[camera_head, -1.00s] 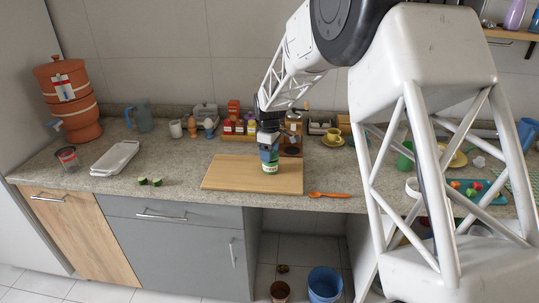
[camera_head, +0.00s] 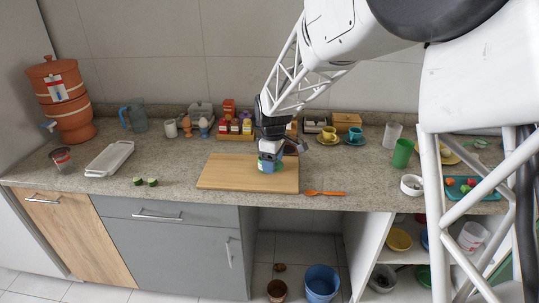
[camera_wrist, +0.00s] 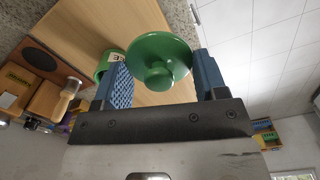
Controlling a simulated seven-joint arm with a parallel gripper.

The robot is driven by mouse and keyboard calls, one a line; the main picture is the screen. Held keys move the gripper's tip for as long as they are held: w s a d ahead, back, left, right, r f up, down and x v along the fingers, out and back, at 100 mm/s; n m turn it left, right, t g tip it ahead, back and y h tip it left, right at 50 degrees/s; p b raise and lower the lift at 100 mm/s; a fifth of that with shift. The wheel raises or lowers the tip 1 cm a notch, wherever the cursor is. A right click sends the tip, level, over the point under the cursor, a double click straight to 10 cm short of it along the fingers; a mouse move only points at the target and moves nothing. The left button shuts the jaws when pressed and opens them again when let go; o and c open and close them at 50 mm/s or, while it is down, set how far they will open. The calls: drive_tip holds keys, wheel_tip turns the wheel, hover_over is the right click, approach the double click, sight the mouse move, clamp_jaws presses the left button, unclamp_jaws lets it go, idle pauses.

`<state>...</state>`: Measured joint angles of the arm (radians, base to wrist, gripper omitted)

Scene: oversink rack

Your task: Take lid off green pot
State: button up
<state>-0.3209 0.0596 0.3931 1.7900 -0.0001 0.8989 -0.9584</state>
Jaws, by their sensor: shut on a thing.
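The green pot (camera_wrist: 103,65), with a pale label, shows to the left of the lid in the wrist view, partly hidden by a finger. The lid looks out of line with the pot and apart from it. In the head view, my gripper (camera_head: 268,156) is low over the wooden board (camera_head: 225,173), and its fingers hide most of the pot there; the gap is not clear.
An orange spoon (camera_head: 325,193) lies by the board's right front edge. Spice jars (camera_head: 235,127) and a wooden box (camera_head: 347,121) stand behind. A green cup (camera_head: 403,153) is to the right. Counter left of the board is mostly clear, apart from cucumber pieces (camera_head: 146,182).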

drive_tip(key=shift+s+d+r, duration=0.1)
drive_tip(key=shift+s+d, duration=0.15)
drive_tip(key=shift+s, duration=0.45)
drive_tip(key=shift+s+d+r, duration=0.1)
drive_tip(key=shift+s+d, duration=0.1)
drive_tip(key=shift+s, duration=0.45)
drive_tip(key=shift+s+d+r, duration=0.1)
drive_tip(key=shift+s+d, duration=0.15)
drive_tip(key=shift+s, duration=0.45)
drive_tip(key=shift+f, duration=0.1)
drive_tip(key=shift+n, duration=0.6)
drive_tip(key=a+f, duration=0.1)
drive_tip(key=a, duration=0.2)
drive_tip(key=a+f, duration=0.3)
drive_tip(key=a, duration=0.2)
drive_tip(key=shift+w+a+f, duration=0.15)
drive_tip(key=shift+a+f, duration=0.05)
drive_tip(key=shift+a, duration=0.15)
hover_over(238, 168)
drive_tip(key=shift+f, duration=0.75)
drive_tip(key=shift+f, duration=1.75)
